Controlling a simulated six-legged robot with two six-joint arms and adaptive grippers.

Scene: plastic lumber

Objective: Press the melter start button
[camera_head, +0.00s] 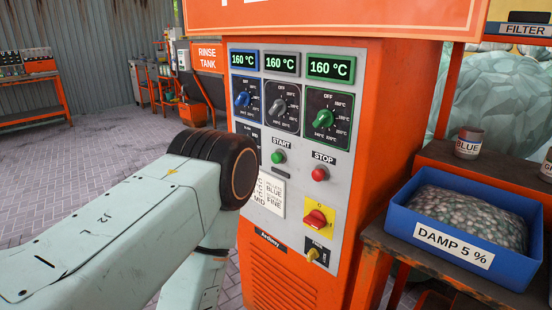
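The melter (402,75) is an orange cabinet with a grey control panel. The green start button (278,157) sits under a START label on the panel's lower left. The red stop button (320,173) is to its right, under a STOP label. Three displays read 160 °C above a blue knob (242,99), a dark knob (277,108) and a green knob (323,118). My arm comes in from the left and its dark round joint stands in front of the panel's left edge. The start button is unobstructed. Neither gripper shows in this view.
A red rotary switch (316,219) on a yellow plate is below the stop button. A blue bin (408,222) labelled DAMP 5 % stands on a bench at right, near a can labelled BLUE (469,143). Paved floor (85,165) lies open at left.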

